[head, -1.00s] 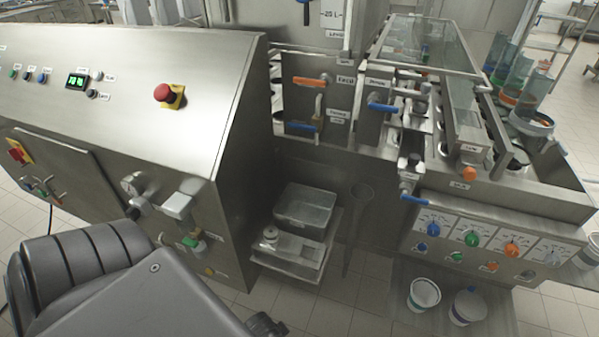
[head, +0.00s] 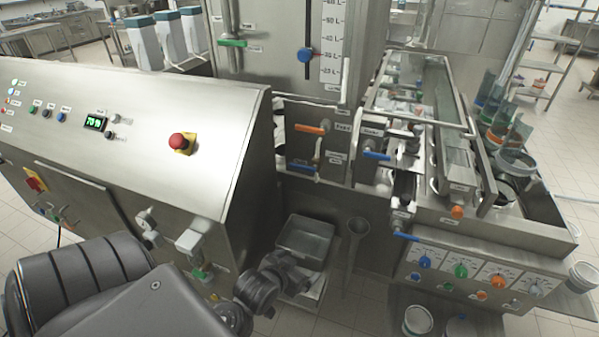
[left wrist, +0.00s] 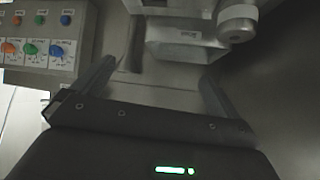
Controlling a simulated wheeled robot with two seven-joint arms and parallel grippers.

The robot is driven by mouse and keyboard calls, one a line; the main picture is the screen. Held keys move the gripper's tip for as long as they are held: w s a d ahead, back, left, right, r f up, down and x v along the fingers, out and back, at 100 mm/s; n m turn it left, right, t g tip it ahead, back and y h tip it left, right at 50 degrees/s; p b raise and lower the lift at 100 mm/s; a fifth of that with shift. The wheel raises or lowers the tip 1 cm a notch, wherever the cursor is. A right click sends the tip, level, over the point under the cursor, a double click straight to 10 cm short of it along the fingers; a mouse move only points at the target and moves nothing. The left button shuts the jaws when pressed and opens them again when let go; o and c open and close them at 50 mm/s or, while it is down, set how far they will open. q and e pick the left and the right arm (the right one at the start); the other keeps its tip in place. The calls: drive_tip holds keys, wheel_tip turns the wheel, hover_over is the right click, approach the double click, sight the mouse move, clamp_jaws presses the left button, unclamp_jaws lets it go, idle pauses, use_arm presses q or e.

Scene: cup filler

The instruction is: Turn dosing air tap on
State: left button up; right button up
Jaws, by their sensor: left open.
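Several taps show in the head view, and their labels are too small to read, so I cannot tell which is the dosing air tap. One has an orange handle (head: 310,128); others have blue handles: the blue tap (head: 376,155), the lower-left blue tap (head: 302,170) and the front blue tap (head: 405,237). A green-handled valve (head: 200,273) sits low on the left cabinet. My left gripper (left wrist: 160,70) is open and empty, its fingers spread in the left wrist view. In the head view it is near the shelf, apart from the taps. My right gripper is not in view.
The left cabinet (head: 120,130) has a red emergency button (head: 182,143). The right machine has a panel with coloured dials (head: 461,270). White buckets (head: 417,321) stand below it.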

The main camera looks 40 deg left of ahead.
use_arm(q)
drive_tip(key=w+a+r+n+t+y+p, duration=0.1)
drive_tip(key=w+a+r+t+y, duration=0.2)
drive_tip(key=r, duration=0.5)
drive_tip(key=n+t+y, duration=0.1)
drive_tip(key=n+t, duration=0.1)
drive_tip(key=t, duration=0.1)
approach(302, 167)
drive_tip(key=shift+p+x, duration=2.05)
drive_tip(key=shift+x, duration=2)
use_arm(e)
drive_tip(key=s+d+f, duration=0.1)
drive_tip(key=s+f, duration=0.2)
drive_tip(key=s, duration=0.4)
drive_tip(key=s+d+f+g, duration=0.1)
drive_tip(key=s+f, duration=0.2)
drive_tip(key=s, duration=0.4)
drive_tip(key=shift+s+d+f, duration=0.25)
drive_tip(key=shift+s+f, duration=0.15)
use_arm(q)
drive_tip(key=c, duration=1.4)
drive_tip(key=shift+w, duration=0.1)
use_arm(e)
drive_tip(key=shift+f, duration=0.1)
